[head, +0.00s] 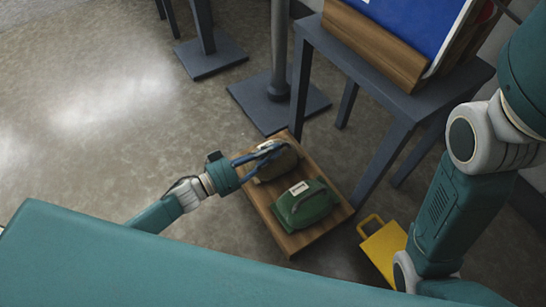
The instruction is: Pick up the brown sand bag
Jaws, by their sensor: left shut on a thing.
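The brown sand bag (283,164) lies at the far end of a wooden board (328,222) low near the floor. My left gripper (268,156) reaches in from the left and is shut on the brown sand bag, with its blue fingers over the bag's top. The fingers and wrist hide part of the bag. A green sand bag (308,205) with a white label and a handle lies on the same board, nearer to me. My right arm shows at the right, but its gripper is not in view.
A dark grey table (385,92) with a blue sign (412,22) in a wooden holder stands behind the board. Grey sign bases (245,100) stand at the back. A yellow object (384,246) is right of the board. The floor (90,120) at left is clear.

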